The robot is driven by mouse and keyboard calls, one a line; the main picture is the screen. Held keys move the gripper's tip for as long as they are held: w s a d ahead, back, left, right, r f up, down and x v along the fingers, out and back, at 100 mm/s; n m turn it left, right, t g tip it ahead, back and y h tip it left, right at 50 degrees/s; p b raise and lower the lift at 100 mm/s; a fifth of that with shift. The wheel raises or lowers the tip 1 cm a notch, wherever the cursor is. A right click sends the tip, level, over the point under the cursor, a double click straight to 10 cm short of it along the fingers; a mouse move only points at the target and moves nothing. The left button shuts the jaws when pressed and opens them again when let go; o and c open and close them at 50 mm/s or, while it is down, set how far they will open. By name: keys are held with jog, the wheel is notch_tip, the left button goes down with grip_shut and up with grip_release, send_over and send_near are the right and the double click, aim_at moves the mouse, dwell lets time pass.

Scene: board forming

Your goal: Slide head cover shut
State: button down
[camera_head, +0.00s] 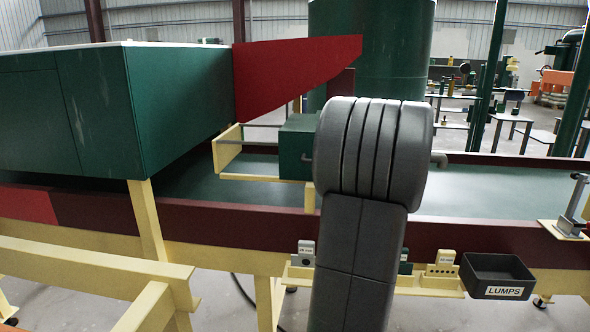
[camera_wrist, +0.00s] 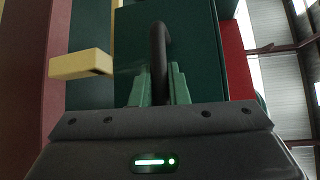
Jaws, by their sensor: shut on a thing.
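A green box-shaped cover (camera_head: 297,140), which I take to be the head cover, sits over the conveyor in the head view, partly hidden by my arm. In the wrist view a dark curved handle (camera_wrist: 158,42) stands out from the green face (camera_wrist: 190,40). My gripper (camera_wrist: 160,80) is shut on this handle, with a green finger on each side. In the head view my gripper is hidden behind my dark grey arm.
A large green housing (camera_head: 80,110) stands at left with a red sloping plate (camera_head: 295,72) beside it. A pale yellow bracket (camera_head: 228,150) lies left of the cover. The pale green belt (camera_head: 490,190) runs right. A black LUMPS bin (camera_head: 497,270) hangs at the front rail.

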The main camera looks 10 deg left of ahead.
jog(key=d, duration=0.7)
jog(key=c, duration=1.4)
grip_release()
jog(key=shift+s, duration=0.1)
jog(key=b+v, duration=0.1)
jog(key=v, duration=1.2)
jog(key=shift+s+d, duration=0.25)
jog(key=shift+s, duration=0.1)
jog(key=x, duration=0.5)
jog(key=s+a+x, duration=0.1)
jog(key=x, duration=0.5)
jog(key=s+a+p+x, duration=0.1)
jog(key=x, duration=0.4)
jog(key=shift+w+a+r, duration=0.2)
jog(key=shift+w+r, duration=0.05)
jog(key=shift+w, duration=0.05)
jog(key=shift+w+a, duration=0.1)
jog(key=shift+a, duration=0.3)
